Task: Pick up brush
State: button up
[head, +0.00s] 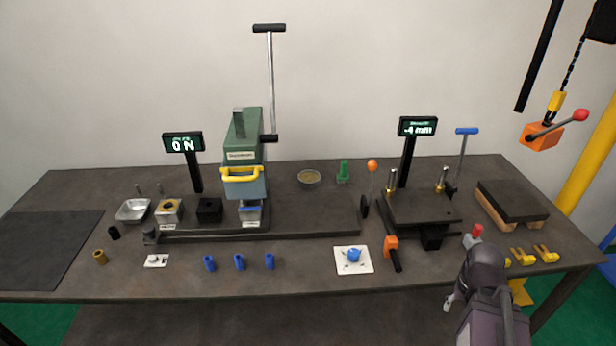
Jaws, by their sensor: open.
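The brush is not clear to me in the head view. A small green upright object (343,172) stands at the back of the table, right of a shallow round dish (309,179). It may be the brush, but it is too small to tell. My arm rises at the lower right, in front of the table's front edge. My gripper (450,302) shows only in small part, as a light grey piece at the left of the arm. It is open, far from the green object and apart from the things on the table. I see nothing held.
A green press (243,150) with a tall lever stands left of centre. A black fixture (425,207) with posts stands right of centre. Several blue cylinders (239,262) and a white plate (366,265) lie along the front. An orange hoist control (541,136) hangs at right.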

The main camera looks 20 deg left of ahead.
aim_at(343, 178)
jog(key=u, duration=0.8)
